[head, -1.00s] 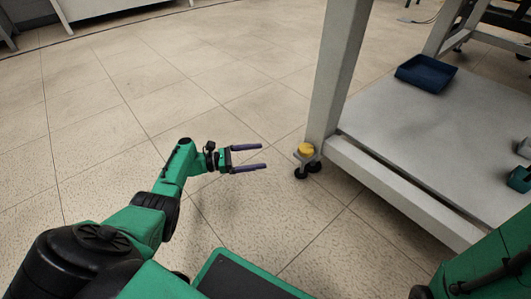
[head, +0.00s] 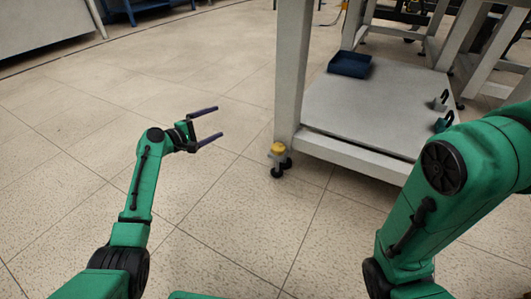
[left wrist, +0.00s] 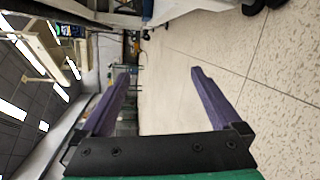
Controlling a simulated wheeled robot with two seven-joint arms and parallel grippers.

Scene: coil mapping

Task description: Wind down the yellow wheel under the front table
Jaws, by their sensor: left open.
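The yellow wheel (head: 277,148) sits on a small foot with black casters at the base of the front table's near left leg (head: 291,80). My left gripper (head: 211,125) is to the left of the yellow wheel, with a clear gap between them. Its two purple fingers are apart and empty, and they point to the right. In the left wrist view the open fingers (left wrist: 160,75) have nothing between them, and I cannot make out the yellow wheel there. My right arm shows at the right, but its gripper is outside the frame.
The table's low shelf (head: 365,115) carries a blue tray (head: 350,64) and small dark-handled items (head: 440,100) at its right side. The tiled floor around the left gripper is clear. Another table (head: 45,28) stands at the back left.

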